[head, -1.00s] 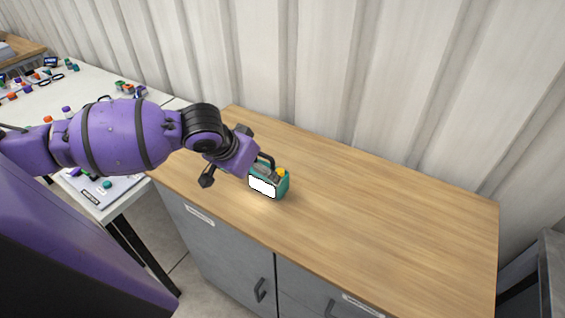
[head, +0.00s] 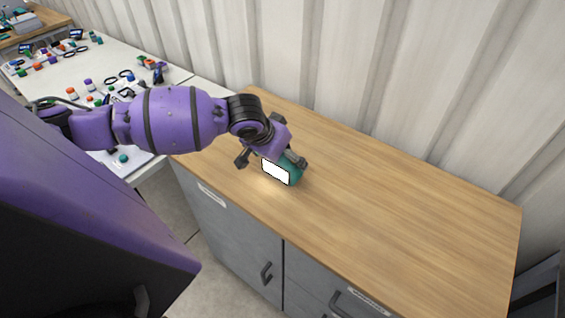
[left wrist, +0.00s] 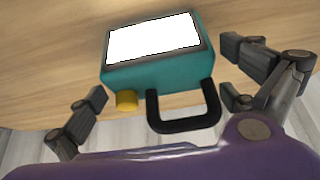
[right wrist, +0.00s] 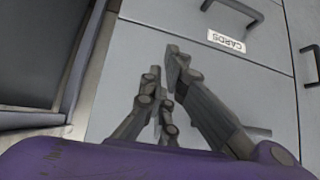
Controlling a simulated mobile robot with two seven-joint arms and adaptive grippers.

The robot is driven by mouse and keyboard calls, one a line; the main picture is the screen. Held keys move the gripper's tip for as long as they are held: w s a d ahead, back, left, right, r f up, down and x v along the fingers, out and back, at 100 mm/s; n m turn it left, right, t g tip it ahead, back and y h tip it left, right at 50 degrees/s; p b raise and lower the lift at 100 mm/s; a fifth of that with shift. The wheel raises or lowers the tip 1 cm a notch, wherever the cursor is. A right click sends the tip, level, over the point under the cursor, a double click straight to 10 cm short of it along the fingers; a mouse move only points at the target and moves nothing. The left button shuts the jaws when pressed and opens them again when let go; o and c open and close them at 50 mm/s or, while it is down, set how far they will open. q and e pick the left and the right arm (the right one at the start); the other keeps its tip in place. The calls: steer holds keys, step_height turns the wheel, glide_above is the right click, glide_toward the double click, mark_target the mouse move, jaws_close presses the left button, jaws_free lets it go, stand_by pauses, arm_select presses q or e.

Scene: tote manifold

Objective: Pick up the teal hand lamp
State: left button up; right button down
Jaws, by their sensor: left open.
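The teal hand lamp (head: 297,173) stands on the wooden worktop, its lit white panel facing the front. In the left wrist view the lamp (left wrist: 160,76) shows its teal body, yellow knob and black handle. My left gripper (head: 271,161) is open above and around the lamp, with a finger on either side. In the left wrist view the left gripper's fingers (left wrist: 165,85) stand apart, the handle between them and clear of both. My right gripper (right wrist: 163,75) is seen only in the right wrist view, its fingers together and empty in front of a grey cabinet.
The worktop (head: 400,205) is clear to the right of the lamp. A corrugated wall (head: 380,70) rises behind it. A white table (head: 50,90) with several small coloured items stands at left. Grey drawers with handles (head: 266,272) are below.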

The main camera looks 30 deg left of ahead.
arm_select(q)
steer(key=c, duration=1.2)
steer(key=shift+c, duration=0.7)
arm_select(e)
steer(key=shift+s+f, duration=0.35)
steer(key=shift+s, duration=0.2)
arm_select(q)
steer(key=shift+r, duration=0.15)
steer(key=shift+r, duration=0.5)
steer(key=r, duration=0.2)
steer(key=shift+s+a+r, duration=0.2)
steer(key=shift+r, duration=0.2)
steer(key=s+a+r+p, duration=0.1)
steer(key=s+a+r, duration=0.3)
steer(key=s+r, duration=0.5)
steer(key=shift+s+p, duration=0.35)
steer(key=shift+s, duration=1.55)
arm_select(e)
steer(key=shift+w+a+r, duration=0.2)
steer(key=shift+w+r, duration=0.65)
steer(key=shift+r, duration=0.15)
